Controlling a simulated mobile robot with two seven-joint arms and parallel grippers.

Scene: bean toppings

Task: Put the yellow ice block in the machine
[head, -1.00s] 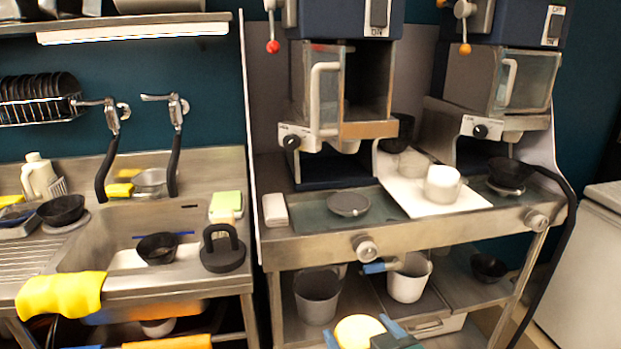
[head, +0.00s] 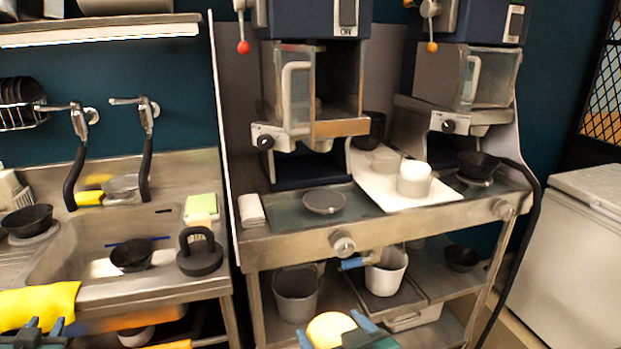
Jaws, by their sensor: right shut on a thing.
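The pale yellow round ice block (head: 328,327) is at the bottom centre, between the blue fingers of my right gripper (head: 335,333), which is shut on it. The block is in front of and below the counter, apart from the machine. The left machine (head: 315,20) stands on the counter with its glass door (head: 293,95) swung open and its chamber (head: 343,85) showing. My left gripper (head: 44,327) is at the bottom left edge, partly cut off, with its blue fingertips apart and nothing visible between them.
A second machine (head: 465,75) with its door shut stands to the right. A white cup (head: 413,178) on a white tray (head: 390,203) and a grey dish (head: 324,201) occupy the counter. Pots stand on the lower shelf. The sink (head: 80,240) is left, a white chest (head: 575,245) right.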

